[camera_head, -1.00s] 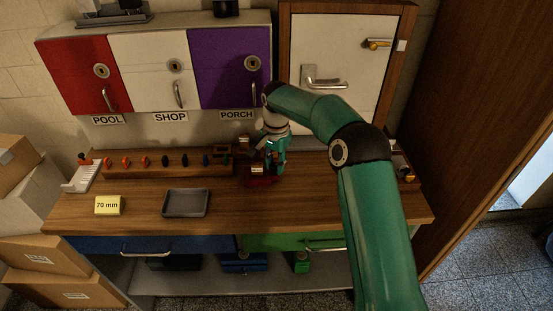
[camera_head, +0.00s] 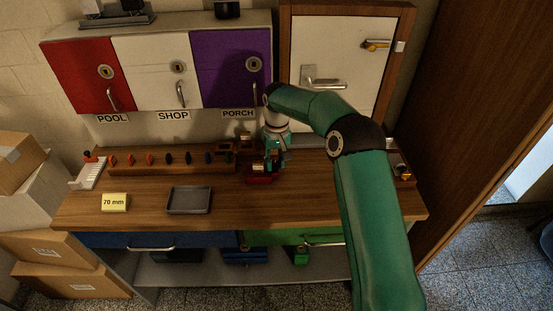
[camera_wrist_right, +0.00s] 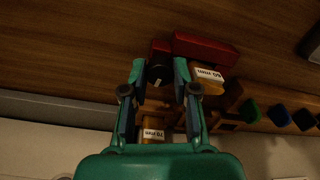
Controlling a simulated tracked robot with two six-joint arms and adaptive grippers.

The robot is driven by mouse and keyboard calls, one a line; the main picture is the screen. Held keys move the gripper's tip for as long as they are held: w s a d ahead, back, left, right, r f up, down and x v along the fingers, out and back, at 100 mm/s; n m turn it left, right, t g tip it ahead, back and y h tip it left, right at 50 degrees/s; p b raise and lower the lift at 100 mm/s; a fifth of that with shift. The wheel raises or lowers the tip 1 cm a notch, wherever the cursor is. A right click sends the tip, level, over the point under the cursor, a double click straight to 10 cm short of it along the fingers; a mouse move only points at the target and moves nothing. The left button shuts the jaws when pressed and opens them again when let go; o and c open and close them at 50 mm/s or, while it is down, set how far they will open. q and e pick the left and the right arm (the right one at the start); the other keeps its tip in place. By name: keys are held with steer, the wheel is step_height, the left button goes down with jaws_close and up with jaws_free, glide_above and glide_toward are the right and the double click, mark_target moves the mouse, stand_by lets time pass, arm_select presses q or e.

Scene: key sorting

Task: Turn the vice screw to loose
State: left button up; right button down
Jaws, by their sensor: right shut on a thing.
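The red vice (camera_head: 259,180) stands on the workbench below my right gripper (camera_head: 274,163). In the right wrist view the vice (camera_wrist_right: 205,48) shows its red body, with a dark round screw knob (camera_wrist_right: 159,72) bearing a white mark. My right gripper (camera_wrist_right: 159,70) has one finger on each side of this knob and is shut on it. A brass-coloured block labelled 60 mm (camera_wrist_right: 208,78) lies against the vice, beside the right-hand finger. The arm and gripper partly hide the vice in the head view. My left gripper is not in view.
A grey tray (camera_head: 189,200) and a yellow 70 mm card (camera_head: 115,202) lie left on the bench. A wooden rack (camera_head: 170,163) with several coloured keys stands behind them. Red, white and purple cabinets (camera_head: 220,95) hang above. The bench front between tray and vice is clear.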

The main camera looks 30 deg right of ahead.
mark_target(276, 163)
steer(key=shift+s+a+f+n, duration=0.1)
steer(key=shift+f+n, duration=0.05)
steer(key=shift+n, duration=0.4)
steer(key=shift+s+f+n, duration=0.1)
steer(key=shift+n, duration=0.45)
steer(key=c, duration=0.9)
jaws_free()
steer(key=shift+r, duration=0.1)
steer(key=shift+w+r, duration=0.1)
steer(key=shift+r, duration=0.1)
steer(key=shift+r, duration=3.8)
steer(key=shift+d, duration=0.2)
